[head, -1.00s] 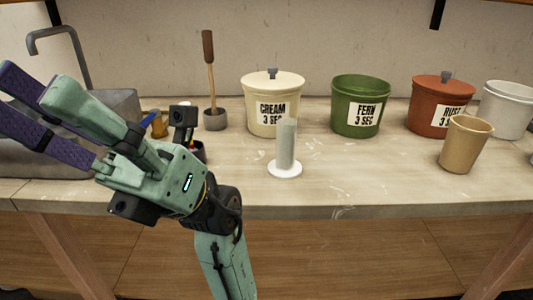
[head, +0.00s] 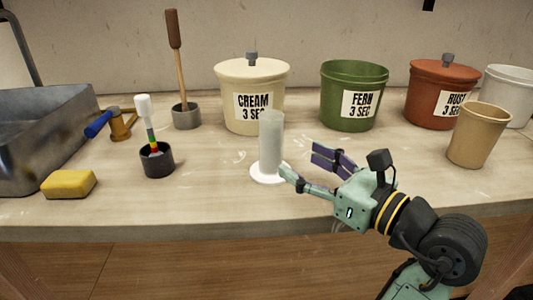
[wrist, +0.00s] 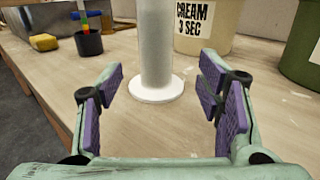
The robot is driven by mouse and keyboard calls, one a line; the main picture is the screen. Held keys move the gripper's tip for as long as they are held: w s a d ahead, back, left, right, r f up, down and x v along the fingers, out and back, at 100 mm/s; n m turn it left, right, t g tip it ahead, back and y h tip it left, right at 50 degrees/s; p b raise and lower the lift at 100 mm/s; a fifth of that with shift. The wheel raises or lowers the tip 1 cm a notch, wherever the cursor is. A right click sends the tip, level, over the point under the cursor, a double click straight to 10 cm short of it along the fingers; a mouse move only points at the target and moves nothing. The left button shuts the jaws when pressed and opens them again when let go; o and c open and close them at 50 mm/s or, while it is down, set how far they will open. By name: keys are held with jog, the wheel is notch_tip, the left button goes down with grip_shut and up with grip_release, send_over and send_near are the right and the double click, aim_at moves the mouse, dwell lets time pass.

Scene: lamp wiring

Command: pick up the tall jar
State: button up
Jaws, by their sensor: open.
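The tall jar (head: 271,143) is a slim, pale frosted cylinder standing upright on a round white base (head: 260,178), near the middle of the bench. In the wrist view the tall jar (wrist: 155,45) is centred in the gap between my fingers and just beyond their tips; its top is cut off by the picture edge. My gripper (head: 305,166) is open and empty, low over the bench to the right of the jar, with its purple-padded fingers pointing at it. In the head view the nearer fingertip overlaps the edge of the base; I cannot tell whether it touches.
A cream pot (head: 235,80), a green pot (head: 331,85) and a rust pot (head: 425,80) stand behind. A tan cup (head: 478,135) is at right. A small dark cup (head: 157,163), yellow sponge (head: 69,184), mallet (head: 119,124) and metal sink (head: 40,115) are at left.

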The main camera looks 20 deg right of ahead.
aim_at(280, 152)
jog(key=p+x, duration=0.1)
jog(key=x, duration=0.8)
jog(key=shift+a+p, duration=0.2)
jog(key=shift+p, duration=0.1)
jog(key=shift+s, duration=0.1)
jog(key=shift+c, duration=0.2)
grip_shut()
